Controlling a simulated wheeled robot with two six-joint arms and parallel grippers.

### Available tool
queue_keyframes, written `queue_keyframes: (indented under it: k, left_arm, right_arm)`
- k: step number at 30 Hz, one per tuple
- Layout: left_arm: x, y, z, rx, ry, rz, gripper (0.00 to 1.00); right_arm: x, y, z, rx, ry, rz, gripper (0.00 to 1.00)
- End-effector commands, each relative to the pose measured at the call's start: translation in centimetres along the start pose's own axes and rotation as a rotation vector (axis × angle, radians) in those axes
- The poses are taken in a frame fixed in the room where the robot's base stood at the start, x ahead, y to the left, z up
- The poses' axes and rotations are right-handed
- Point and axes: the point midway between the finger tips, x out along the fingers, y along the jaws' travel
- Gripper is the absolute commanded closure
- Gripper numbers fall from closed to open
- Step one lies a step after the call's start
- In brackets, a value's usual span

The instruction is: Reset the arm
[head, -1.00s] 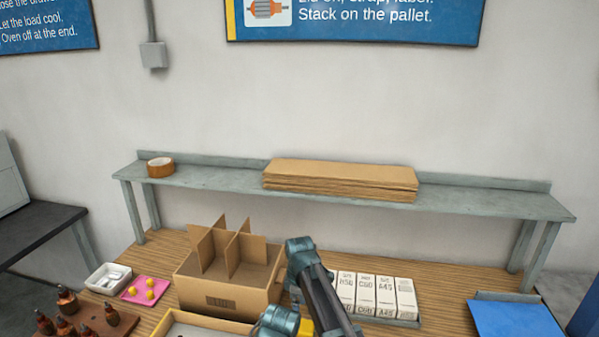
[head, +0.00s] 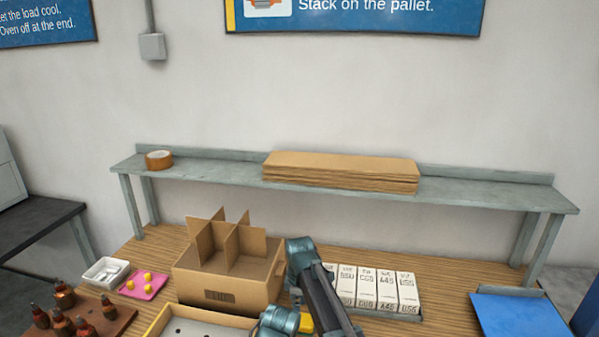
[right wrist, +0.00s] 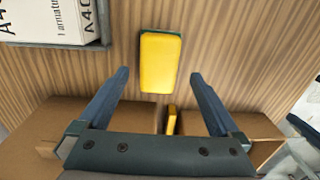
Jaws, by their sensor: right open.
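My right arm reaches over the wooden table in the head view, beside the divided cardboard box (head: 225,287). Its fingertips are hidden there. In the right wrist view my right gripper (right wrist: 160,85) is open, its two fingers apart with nothing held between them. A yellow block with a dark green edge (right wrist: 161,61) lies on the table just beyond the fingertips. The cardboard box (right wrist: 60,128) shows below the fingers in that view. My left gripper is not in view.
A tray of white labelled cartons (head: 378,290) stands right of my arm. A blue panel (head: 517,314) lies at the right. Dark armatures (head: 65,297), a pink mat (head: 143,286) and a white tray (head: 106,271) are at the left. A shelf (head: 220,179) holds tape and flat cardboard.

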Motion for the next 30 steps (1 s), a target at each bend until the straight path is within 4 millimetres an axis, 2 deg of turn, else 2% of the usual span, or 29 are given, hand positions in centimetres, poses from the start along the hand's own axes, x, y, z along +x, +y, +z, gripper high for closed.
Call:
queue_keyframes:
  k: [1, 3, 21, 25, 30]
  left_arm:
    - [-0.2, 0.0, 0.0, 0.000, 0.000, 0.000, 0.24]
    - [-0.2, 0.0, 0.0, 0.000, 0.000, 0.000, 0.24]
    - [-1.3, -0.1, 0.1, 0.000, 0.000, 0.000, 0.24]
    - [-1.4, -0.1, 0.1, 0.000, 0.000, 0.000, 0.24]
    - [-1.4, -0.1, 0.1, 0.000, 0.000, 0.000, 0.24]
  right_arm:
    - [-0.2, -1.3, 0.7, 0.000, 0.000, 0.000, 0.01]
    - [-0.3, -2.6, 1.4, 0.000, 0.000, 0.000, 0.01]
    - [-1.3, -12.4, 6.7, 0.000, 0.000, 0.000, 0.01]
    - [-1.4, -13.6, 7.3, 0.000, 0.000, 0.000, 0.01]
    - [-1.4, -13.9, 7.5, 0.000, 0.000, 0.000, 0.01]
